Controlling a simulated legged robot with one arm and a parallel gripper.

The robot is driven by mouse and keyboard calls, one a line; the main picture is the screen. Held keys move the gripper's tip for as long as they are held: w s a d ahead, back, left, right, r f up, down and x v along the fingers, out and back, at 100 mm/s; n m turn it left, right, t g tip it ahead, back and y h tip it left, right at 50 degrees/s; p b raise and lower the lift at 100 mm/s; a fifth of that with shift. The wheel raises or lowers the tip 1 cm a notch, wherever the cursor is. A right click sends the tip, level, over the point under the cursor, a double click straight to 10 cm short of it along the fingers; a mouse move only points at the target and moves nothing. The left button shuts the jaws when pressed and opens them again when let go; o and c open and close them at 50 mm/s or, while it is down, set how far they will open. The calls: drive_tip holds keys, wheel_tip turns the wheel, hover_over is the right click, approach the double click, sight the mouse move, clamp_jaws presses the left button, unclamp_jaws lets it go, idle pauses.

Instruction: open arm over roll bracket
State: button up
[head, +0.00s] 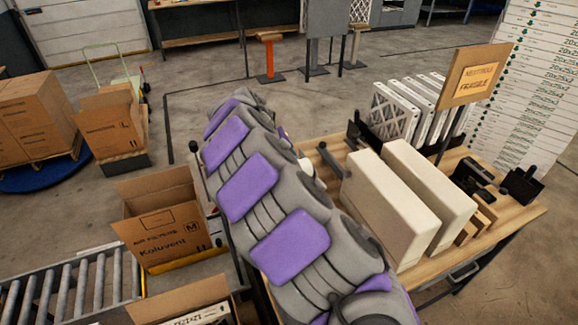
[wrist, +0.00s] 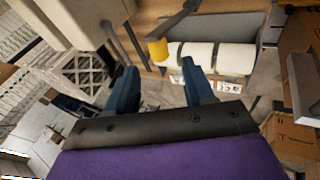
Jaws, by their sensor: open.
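In the wrist view, several white rolls (wrist: 200,56) sit side by side in a grey bracket (wrist: 225,25), ahead of my gripper. A dark bar (wrist: 178,20) runs beside the bracket, and a yellow cylindrical piece (wrist: 157,49) shows at its near end. I cannot tell how the bar is hinged. My gripper (wrist: 160,86) has two blue fingers spread apart, with nothing between them. The yellow piece lies beyond the fingertips, apart from them. In the head view, my grey and purple arm hides the gripper and most of the bracket.
A wooden table (head: 517,212) at the right carries two cream boxes (head: 388,205), pleated filters (head: 393,112) and a "Fragile" sign (head: 475,76). An open carton (head: 165,228) and a roller conveyor (head: 68,285) stand at the left.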

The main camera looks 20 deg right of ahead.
drive_tip(key=v, duration=0.9)
drive_tip(key=shift+a, duration=0.15)
drive_tip(key=shift+s+r, duration=0.1)
drive_tip(key=shift+r, duration=0.05)
drive_tip(key=s+d+f+m+g+y+b, duration=0.1)
drive_tip(key=s+b, duration=0.2)
drive_tip(key=s, duration=0.6)
drive_tip(key=s+d+f+m+g+b, duration=0.1)
drive_tip(key=s+d+b, duration=0.1)
drive_tip(key=s, duration=0.7)
drive_tip(key=s+a+f+n+y+b, duration=0.1)
drive_tip(key=s+a+f+b, duration=0.1)
drive_tip(key=s, duration=0.6)
drive_tip(key=s+a+f+g+y+b, duration=0.1)
drive_tip(key=s+a+f+y+b, duration=0.1)
drive_tip(key=s+a+f, duration=0.2)
drive_tip(key=s+a+f+n+g+y+b, duration=0.1)
drive_tip(key=s+a+f+b, duration=0.1)
drive_tip(key=s+f, duration=0.6)
drive_tip(key=s+a, duration=0.1)
drive_tip(key=s, duration=0.4)
drive_tip(key=shift+a+n, duration=0.25)
drive_tip(key=shift+n, duration=0.05)
drive_tip(key=shift+w, duration=0.1)
